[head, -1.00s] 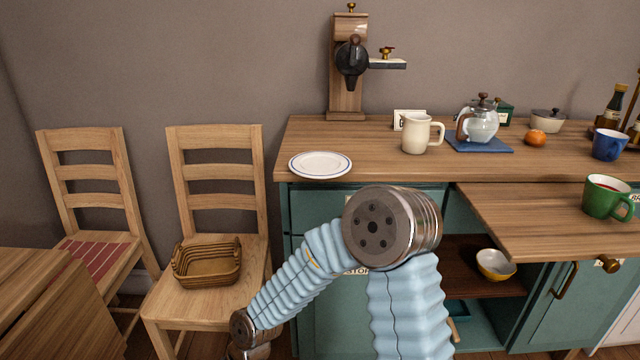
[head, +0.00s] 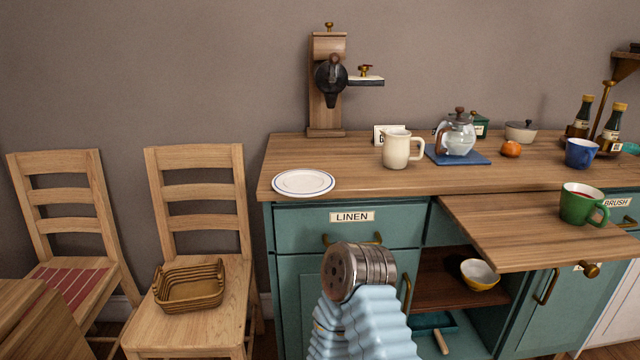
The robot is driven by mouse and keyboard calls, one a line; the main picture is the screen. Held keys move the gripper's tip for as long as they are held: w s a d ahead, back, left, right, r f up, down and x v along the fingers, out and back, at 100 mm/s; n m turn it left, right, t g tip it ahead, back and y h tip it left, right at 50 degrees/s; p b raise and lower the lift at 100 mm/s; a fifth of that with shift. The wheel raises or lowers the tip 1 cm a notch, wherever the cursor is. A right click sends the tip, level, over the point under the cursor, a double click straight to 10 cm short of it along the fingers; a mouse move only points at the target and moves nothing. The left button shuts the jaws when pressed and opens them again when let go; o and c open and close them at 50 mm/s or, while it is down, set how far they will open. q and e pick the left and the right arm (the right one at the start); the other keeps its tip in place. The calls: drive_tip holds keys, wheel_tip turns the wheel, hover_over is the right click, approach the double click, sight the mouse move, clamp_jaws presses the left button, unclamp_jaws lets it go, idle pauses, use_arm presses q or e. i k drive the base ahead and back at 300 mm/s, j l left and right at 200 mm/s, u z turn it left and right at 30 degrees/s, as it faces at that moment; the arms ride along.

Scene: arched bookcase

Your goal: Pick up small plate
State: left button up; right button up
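The small plate (head: 303,183) is white with a thin dark ring near its rim. It lies flat at the front left corner of the wooden counter (head: 345,157), with nothing on it. An arm of mine, light blue and ribbed with a metal joint, rises at the bottom centre in front of the cabinet, below and right of the plate. It does not touch the plate. Neither gripper shows in the head view.
A cream mug (head: 397,150), a glass teapot (head: 457,135) on a blue mat and an orange (head: 511,149) stand on the counter. A green mug (head: 580,204) stands on the pulled-out board (head: 505,228). A chair with a basket (head: 190,287) is at left.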

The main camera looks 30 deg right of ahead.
sight(304, 182)
drive_tip(key=i+j+z, duration=0.1)
drive_tip(key=z, duration=0.3)
drive_tip(key=j+z, duration=0.15)
drive_tip(key=z, duration=0.3)
drive_tip(key=i, duration=0.05)
